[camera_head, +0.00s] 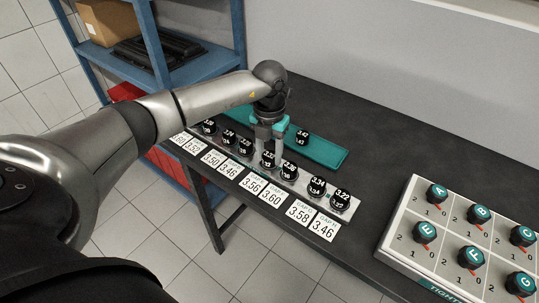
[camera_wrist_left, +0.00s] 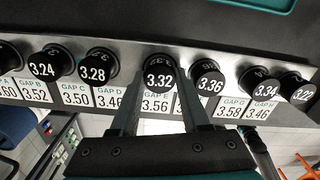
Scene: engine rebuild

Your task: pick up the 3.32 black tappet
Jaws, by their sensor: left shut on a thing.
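The 3.32 black tappet (camera_wrist_left: 158,76) has white numbers on a round black top. In the left wrist view it sits between the two fingers of my left gripper (camera_wrist_left: 158,92), which is shut on it. In the head view my left gripper (camera_head: 270,152) points down over the row, and the 3.32 tappet (camera_head: 267,161) shows at its fingertips. The tappet is in line with its neighbours at the grey rack (camera_head: 300,184); whether it is lifted off its seat is unclear. My right gripper is out of view.
The 3.36 tappet (camera_wrist_left: 208,78) stands close to the right finger; the 3.28 tappet (camera_wrist_left: 97,68) is further left. White gap cards (camera_head: 272,196) lie along the front. A green tray (camera_head: 325,153) with one tappet (camera_head: 302,138) is behind. A lettered board (camera_head: 460,240) stands right.

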